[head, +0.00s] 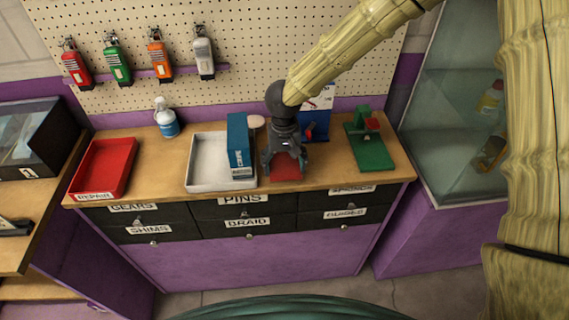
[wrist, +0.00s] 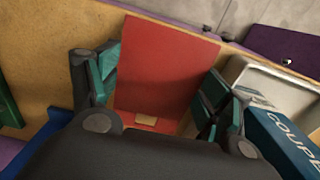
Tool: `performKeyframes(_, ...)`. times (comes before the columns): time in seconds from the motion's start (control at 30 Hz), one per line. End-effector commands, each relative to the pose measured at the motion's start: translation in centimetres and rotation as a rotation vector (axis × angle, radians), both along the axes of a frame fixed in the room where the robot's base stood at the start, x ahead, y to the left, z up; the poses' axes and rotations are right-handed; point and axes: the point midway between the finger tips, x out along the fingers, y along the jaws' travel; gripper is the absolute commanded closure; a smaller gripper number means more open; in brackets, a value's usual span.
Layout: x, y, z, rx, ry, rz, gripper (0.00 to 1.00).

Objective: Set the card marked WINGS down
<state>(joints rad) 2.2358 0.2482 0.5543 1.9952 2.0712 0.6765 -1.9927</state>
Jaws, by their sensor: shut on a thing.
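My gripper (head: 285,163) points down over the front of the wooden bench, right of the white tray. It is shut on a flat red card (head: 287,173), with one finger at each side of it. In the wrist view the red card (wrist: 165,65) fills the space between the fingers of my gripper (wrist: 160,88), and a small tan patch shows at its near end. No word WINGS is readable on it. I cannot tell whether the card touches the bench top.
Close left is a white tray (head: 206,186) with a blue box (head: 238,140) in it; the wrist view reads COUPE on the box. A blue stand (head: 318,125) is behind my gripper, a green fixture (head: 372,152) right. A red tray (head: 103,165) sits far left.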

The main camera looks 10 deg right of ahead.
Motion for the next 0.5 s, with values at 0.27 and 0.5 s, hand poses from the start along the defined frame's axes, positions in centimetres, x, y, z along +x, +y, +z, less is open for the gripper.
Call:
performKeyframes(0.27, -0.01, -0.03, -0.98, 0.0, 0.0, -0.001, 0.44)
performKeyframes(0.5, -0.04, -0.03, -1.08, 0.0, 0.001, 0.0, 0.44)
